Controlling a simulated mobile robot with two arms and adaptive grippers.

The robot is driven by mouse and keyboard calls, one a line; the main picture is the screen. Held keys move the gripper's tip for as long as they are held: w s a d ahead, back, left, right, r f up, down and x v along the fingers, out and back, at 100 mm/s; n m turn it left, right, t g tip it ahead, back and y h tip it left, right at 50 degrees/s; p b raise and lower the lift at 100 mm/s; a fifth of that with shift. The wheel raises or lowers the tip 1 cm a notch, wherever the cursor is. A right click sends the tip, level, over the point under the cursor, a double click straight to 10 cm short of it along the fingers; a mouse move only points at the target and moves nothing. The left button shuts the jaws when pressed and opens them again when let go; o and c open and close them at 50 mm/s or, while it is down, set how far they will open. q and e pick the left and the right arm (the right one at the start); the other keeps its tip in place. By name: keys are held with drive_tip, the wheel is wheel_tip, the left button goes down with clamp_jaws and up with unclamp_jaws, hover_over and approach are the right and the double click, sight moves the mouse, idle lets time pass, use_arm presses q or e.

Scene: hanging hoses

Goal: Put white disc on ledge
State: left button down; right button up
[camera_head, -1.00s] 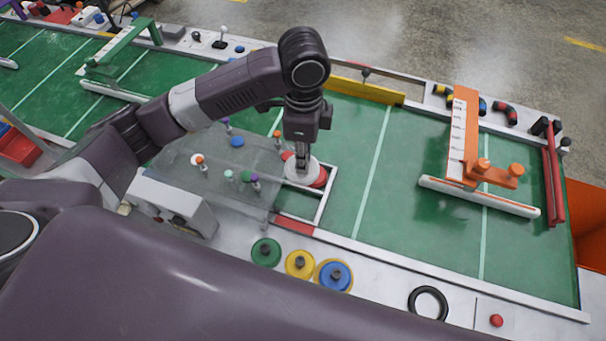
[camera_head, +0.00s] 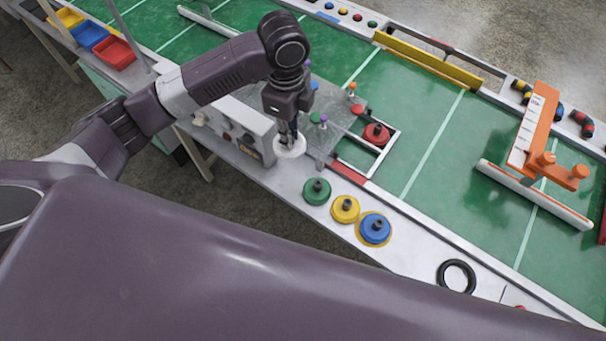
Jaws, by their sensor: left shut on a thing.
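The white disc (camera_head: 290,151) is round with a short knob, and my left gripper (camera_head: 288,134) is shut on it from above. The gripper holds the disc roughly level over the pale ledge (camera_head: 415,240) along the table's near side, left of the other discs. I cannot tell whether the disc touches the ledge. A green disc (camera_head: 316,191), a yellow disc (camera_head: 345,209) and a blue disc (camera_head: 375,229) stand in a row on the ledge. My right gripper is not in view.
A red disc (camera_head: 377,134) sits in a white frame behind the ledge. A clear plate with small coloured pegs and a grey box (camera_head: 229,132) are close to the gripper. A black ring (camera_head: 456,276) lies farther right on the ledge.

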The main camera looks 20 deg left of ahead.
use_arm(q)
wheel_tip(320, 180, down, 10)
drive_tip(key=shift+s+f+p, duration=0.1)
drive_tip(key=shift+p, duration=0.4)
wheel_tip(320, 180, down, 4)
drive_tip(key=shift+f, duration=0.1)
drive_tip(key=c, duration=1.8)
unclamp_jaws()
drive_tip(key=shift+f, duration=0.15)
